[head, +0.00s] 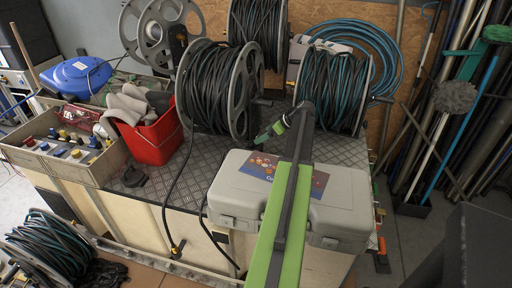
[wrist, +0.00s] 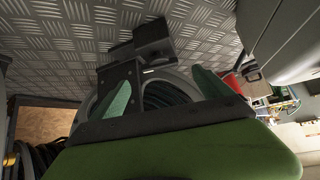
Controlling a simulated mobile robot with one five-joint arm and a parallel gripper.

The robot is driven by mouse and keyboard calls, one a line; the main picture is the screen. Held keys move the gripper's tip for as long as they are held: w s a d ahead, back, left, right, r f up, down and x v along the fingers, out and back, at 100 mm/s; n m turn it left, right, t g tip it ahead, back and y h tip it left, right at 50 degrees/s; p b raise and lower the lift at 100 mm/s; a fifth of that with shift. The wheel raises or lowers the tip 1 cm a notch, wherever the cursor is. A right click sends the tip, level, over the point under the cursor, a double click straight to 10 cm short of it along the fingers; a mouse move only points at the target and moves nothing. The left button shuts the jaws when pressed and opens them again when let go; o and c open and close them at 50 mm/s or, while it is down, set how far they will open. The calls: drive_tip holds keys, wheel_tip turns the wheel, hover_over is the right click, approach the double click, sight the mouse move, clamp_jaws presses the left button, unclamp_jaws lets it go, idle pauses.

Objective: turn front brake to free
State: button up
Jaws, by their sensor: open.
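The nearest large reel (head: 238,95), with grey flanges and dark hose, stands on the bench left of my gripper (head: 273,130). A dark bracket with a blocky end, perhaps the front brake (wrist: 153,42), shows ahead of my gripper (wrist: 160,82) in the wrist view. Its lower part overlaps the left green finger; I cannot tell whether they touch. The green fingers are apart, with a curved grey rim and dark hose behind them. In the head view the brake is too small and dark to make out, and its setting cannot be read.
A grey case (head: 228,190) lies on the bench under my arm. A red bin (head: 155,142) and a parts box (head: 75,160) are at left. More reels (head: 335,90) stand behind.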

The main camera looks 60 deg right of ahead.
drive_tip(key=b+x, duration=0.3)
drive_tip(key=x, duration=0.2)
drive_tip(key=shift+w+f, duration=0.2)
drive_tip(key=shift+f, duration=0.15)
drive_tip(key=shift+w+f, duration=0.2)
drive_tip(key=shift+w, duration=0.2)
drive_tip(key=c, duration=1.4)
drive_tip(key=shift+o, duration=0.2)
drive_tip(key=shift+d+n+y, duration=0.25)
drive_tip(key=shift+n+y, duration=0.15)
drive_tip(key=shift+n, duration=0.1)
drive_tip(key=shift+n+y, duration=0.8)
drive_tip(key=shift+n, duration=0.2)
drive_tip(key=shift+a, duration=0.1)
